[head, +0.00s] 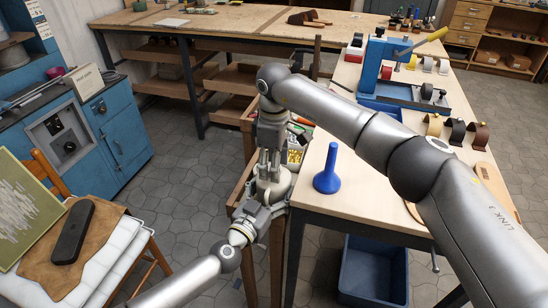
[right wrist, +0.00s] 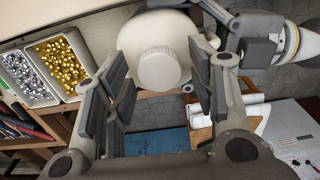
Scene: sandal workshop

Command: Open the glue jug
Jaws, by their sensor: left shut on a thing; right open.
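The white glue jug (right wrist: 135,35) shows in the right wrist view with its round white cap (right wrist: 160,68) facing the camera. In the head view only part of the jug (head: 280,184) shows between my two grippers; its cap is hidden there. My left gripper (head: 262,211) is shut on the jug, holding it in the air beside the table; it also shows at the upper right of the right wrist view (right wrist: 262,46). My right gripper (right wrist: 160,88) is open, its fingers on either side of the cap with gaps. In the head view it points down above the jug (head: 270,158).
A blue funnel-shaped tool (head: 328,172) stands on the table (head: 360,205) close by on the right. Bins of silver (right wrist: 27,75) and gold (right wrist: 62,62) fittings lie left of my right gripper. A blue crate (head: 374,272) sits below.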

